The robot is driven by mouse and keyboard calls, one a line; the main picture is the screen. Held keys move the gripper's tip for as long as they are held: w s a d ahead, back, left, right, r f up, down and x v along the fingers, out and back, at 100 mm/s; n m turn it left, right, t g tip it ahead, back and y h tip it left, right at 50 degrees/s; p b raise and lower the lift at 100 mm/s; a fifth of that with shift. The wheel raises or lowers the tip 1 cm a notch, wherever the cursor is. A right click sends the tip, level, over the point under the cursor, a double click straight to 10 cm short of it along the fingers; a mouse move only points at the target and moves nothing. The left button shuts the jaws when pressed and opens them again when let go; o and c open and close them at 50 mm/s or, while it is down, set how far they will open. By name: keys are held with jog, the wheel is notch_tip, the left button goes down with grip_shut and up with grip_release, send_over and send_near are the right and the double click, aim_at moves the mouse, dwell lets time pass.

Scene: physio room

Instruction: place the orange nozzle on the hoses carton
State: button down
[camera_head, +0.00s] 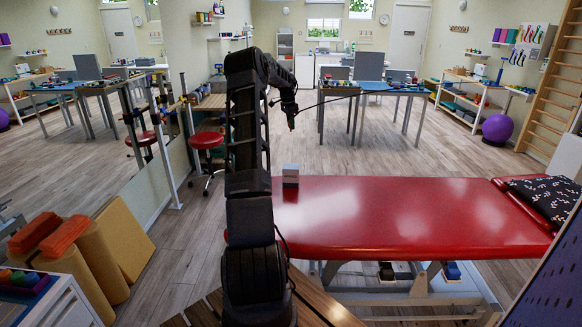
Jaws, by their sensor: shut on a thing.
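My arm rises in the middle of the head view and its end bends over to the right. My gripper (291,123) points down, small and dark, with a tiny reddish spot at it. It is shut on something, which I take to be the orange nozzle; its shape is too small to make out.
A black-and-white patterned pillow (545,197) lies at the couch's right end. A red stool (206,142) stands left of my arm. Tan rolls (95,265) and a white cabinet (60,305) are at lower left. A purple ball (497,129) rests at right. The couch top is mostly clear.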

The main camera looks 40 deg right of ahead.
notch_tip(320, 180, down, 20)
jog(key=shift+r, duration=0.1)
dwell(0.5)
jog(key=c, duration=1.3)
grip_release()
jog(key=shift+o, duration=0.3)
